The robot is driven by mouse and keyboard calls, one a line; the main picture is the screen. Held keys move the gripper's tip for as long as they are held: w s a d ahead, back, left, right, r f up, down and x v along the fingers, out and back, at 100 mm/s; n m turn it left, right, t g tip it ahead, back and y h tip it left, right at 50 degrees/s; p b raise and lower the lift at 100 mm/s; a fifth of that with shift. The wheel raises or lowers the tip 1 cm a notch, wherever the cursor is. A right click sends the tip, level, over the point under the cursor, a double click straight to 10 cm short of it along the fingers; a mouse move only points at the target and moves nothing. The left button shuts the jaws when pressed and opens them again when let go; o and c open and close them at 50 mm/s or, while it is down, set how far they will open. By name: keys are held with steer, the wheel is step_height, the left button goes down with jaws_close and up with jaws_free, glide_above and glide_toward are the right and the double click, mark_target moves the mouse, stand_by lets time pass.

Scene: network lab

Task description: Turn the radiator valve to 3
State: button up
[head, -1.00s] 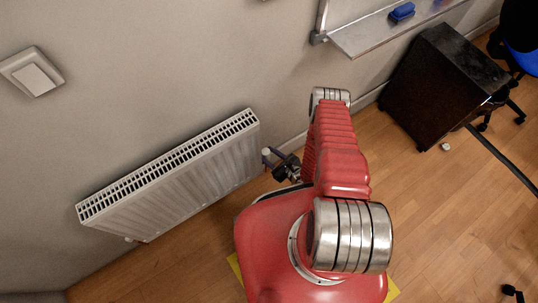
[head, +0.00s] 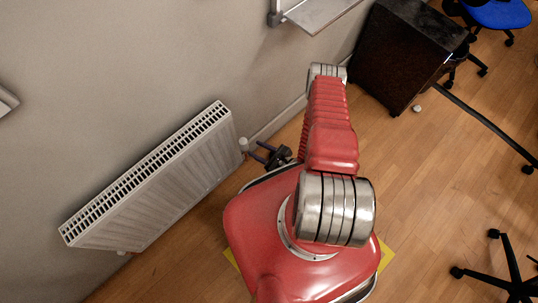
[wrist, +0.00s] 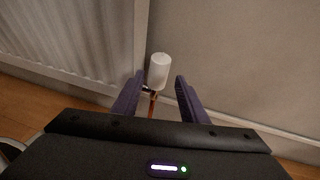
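The radiator valve is a small white upright knob (head: 243,144) at the right end of the white radiator (head: 150,185), low by the wall. In the wrist view the knob (wrist: 160,71) stands on a copper-coloured pipe, and no numbers on it are readable. My gripper (head: 257,153) is open and empty, with its purple fingers pointing at the knob. In the wrist view my gripper (wrist: 160,82) has one finger on each side of the knob in the picture. The head view shows a small gap between the fingertips and the knob.
The wall with its skirting board (wrist: 255,125) runs close behind the valve. A dark cabinet (head: 405,55) stands by the wall, and a wall shelf (head: 315,12) hangs above.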

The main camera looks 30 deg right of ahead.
steer(key=v, duration=0.6)
steer(key=shift+s, duration=0.25)
steer(key=shift+d+r, duration=0.15)
stand_by(0.5)
steer(key=w+r+n+g+y, duration=0.2)
steer(key=w+r+n+y, duration=0.45)
steer(key=r, duration=0.85)
steer(key=w+a+r+n+g, duration=0.2)
steer(key=r+n+g, duration=0.15)
steer(key=r, duration=0.55)
steer(key=w+a+r+n+g, duration=0.1)
steer(key=a+r+n+g, duration=0.3)
steer(key=r, duration=0.5)
steer(key=s+r+n+t+h, duration=0.1)
steer(key=s+r+n+h, duration=0.3)
steer(key=r, duration=0.6)
steer(key=s+r+n+t+h, duration=0.1)
steer(key=s+r+n+h, duration=0.3)
steer(key=r, duration=0.7)
steer(key=s+d+r+n+t+h, duration=0.1)
steer(key=s+r+n+h, duration=0.4)
steer(key=s+r+n, duration=0.3)
step_height(320, 180, up, 3)
steer(key=shift+r, duration=0.2)
